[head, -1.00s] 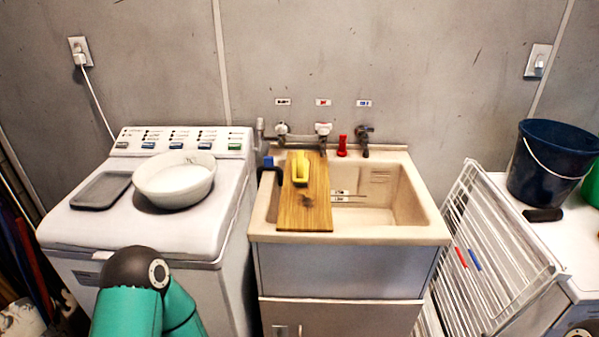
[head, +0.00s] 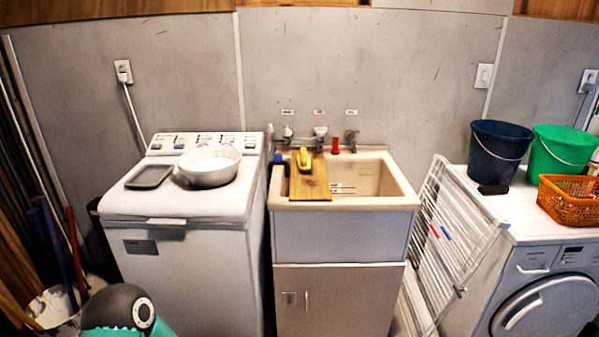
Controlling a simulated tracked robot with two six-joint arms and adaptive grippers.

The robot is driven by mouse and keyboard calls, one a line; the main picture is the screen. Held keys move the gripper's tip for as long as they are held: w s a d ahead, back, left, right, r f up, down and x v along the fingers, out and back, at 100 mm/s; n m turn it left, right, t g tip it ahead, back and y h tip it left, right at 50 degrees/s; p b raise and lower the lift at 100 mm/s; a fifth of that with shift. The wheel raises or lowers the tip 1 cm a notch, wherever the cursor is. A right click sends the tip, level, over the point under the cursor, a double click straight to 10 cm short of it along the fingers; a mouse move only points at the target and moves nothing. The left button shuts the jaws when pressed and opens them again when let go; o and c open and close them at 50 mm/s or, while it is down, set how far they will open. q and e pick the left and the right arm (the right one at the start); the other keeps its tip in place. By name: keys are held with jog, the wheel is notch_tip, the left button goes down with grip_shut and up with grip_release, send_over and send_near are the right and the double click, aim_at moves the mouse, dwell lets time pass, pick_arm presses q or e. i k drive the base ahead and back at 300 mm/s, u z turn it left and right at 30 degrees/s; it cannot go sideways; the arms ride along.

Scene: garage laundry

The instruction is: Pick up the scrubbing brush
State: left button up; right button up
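A yellow object that looks like the scrubbing brush (head: 304,157) lies on a wooden board (head: 310,186). It is too small to make out bristles. The board lies across the left part of the beige sink (head: 375,202), running from back to front. Neither of my grippers is in view. Only a teal and black link of one of my arms shows at the bottom left, well apart from the sink.
A washing machine (head: 178,209) with a white bowl (head: 209,168) and grey tray (head: 149,177) stands left. A folding rack (head: 440,250) leans right of the sink. Blue (head: 499,150) and green (head: 562,152) buckets, a small dark object (head: 493,189) and an orange basket (head: 570,201) stand right.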

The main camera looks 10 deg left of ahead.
aim_at(303, 159)
jog(key=z, duration=0.65)
jog(key=i, duration=1.5)
jog(key=u, duration=0.4)
